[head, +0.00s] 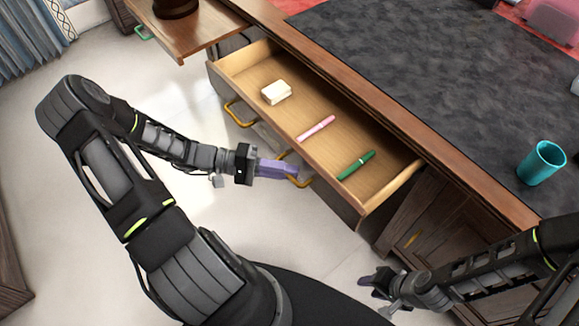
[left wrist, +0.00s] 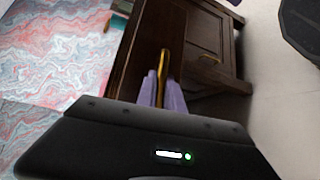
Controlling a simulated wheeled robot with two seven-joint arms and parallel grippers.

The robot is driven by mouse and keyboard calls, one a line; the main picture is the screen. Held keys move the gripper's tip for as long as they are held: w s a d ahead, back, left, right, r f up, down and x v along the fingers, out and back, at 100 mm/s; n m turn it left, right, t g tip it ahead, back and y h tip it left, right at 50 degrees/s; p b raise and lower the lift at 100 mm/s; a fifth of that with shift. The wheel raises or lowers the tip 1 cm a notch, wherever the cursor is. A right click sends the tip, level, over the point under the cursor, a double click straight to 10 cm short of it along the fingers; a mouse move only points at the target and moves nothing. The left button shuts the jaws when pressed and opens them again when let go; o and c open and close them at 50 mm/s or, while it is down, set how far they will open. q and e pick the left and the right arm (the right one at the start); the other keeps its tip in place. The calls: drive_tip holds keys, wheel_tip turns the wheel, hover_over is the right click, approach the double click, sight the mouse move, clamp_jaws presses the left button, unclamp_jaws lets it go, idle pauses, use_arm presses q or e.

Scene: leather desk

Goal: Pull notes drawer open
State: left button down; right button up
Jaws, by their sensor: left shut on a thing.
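The wooden drawer (head: 345,130) stands pulled out from the desk in the head view. In it lie a white block (head: 276,92), a pink pen (head: 316,128) and a green pen (head: 356,165). My left gripper (head: 290,170) is at the drawer's front, its purple fingers shut on a gold handle (head: 300,182). In the left wrist view, the fingers (left wrist: 162,92) close around the gold handle (left wrist: 164,62). My right gripper (head: 366,281) is low, near the front of the desk, apart from the drawer; its finger gap is unclear.
A second gold handle (head: 240,114) is farther left along the front. A teal cup (head: 541,163) stands on the dark desk mat (head: 430,70). Another pulled-out wooden section (head: 195,40) with a dark round object is at the upper left. Pale floor (head: 120,75) is open at left.

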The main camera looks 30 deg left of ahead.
use_arm(q)
drive_tip(key=c, duration=1.8)
unclamp_jaws()
drive_tip(key=shift+o, duration=0.2)
drive_tip(key=v, duration=0.7)
drive_tip(key=shift+a+b, duration=0.3)
drive_tip(key=shift+a, duration=0.05)
drive_tip(key=shift+s, duration=0.1)
